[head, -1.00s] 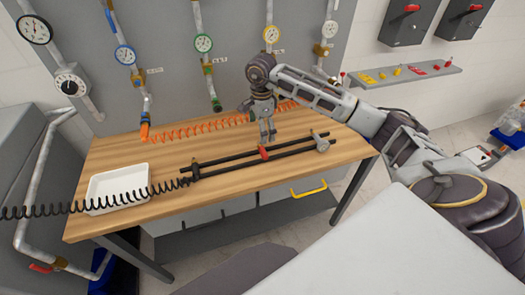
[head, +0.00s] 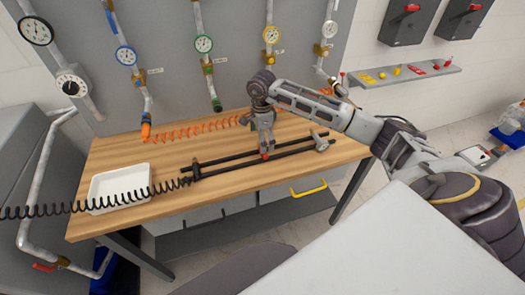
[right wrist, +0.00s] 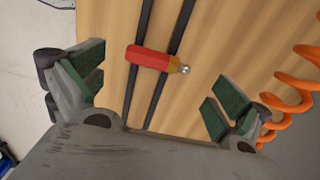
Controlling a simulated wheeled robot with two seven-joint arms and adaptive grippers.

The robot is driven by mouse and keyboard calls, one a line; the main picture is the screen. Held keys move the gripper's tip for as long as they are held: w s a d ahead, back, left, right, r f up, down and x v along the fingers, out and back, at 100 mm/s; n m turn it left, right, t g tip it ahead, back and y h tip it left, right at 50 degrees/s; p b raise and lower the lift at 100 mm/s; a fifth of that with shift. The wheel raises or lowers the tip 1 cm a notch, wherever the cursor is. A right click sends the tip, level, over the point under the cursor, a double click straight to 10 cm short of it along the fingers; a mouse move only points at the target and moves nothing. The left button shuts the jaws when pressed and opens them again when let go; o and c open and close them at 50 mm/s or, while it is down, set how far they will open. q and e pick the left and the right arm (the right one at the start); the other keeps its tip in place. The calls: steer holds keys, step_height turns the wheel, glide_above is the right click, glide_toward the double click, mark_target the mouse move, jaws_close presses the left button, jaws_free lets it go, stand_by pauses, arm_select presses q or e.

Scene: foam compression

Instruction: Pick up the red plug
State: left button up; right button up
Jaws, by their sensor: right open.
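The red plug (right wrist: 150,59) lies across two black rails in the right wrist view, with a yellow-brown section and a small silver tip at its right end. In the head view a small part of the red plug (head: 265,156) shows just below my right gripper (head: 264,146). In the right wrist view my right gripper (right wrist: 155,90) is open, its green-padded fingers wide apart with the plug between them in the picture. I see no contact between fingers and plug. My left gripper is not in view.
The black rails (head: 225,163) run along the wooden table (head: 150,214), with a grey end piece (head: 322,145) at the right. A white tray (head: 119,184) and a black coiled hose (head: 50,211) are at the left. An orange coiled hose (right wrist: 287,98) passes close to the right fingers.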

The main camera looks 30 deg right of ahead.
steer(key=shift+f+p, duration=0.6)
steer(key=shift+f, duration=1.5)
steer(key=shift+s, duration=0.1)
steer(key=c, duration=1.1)
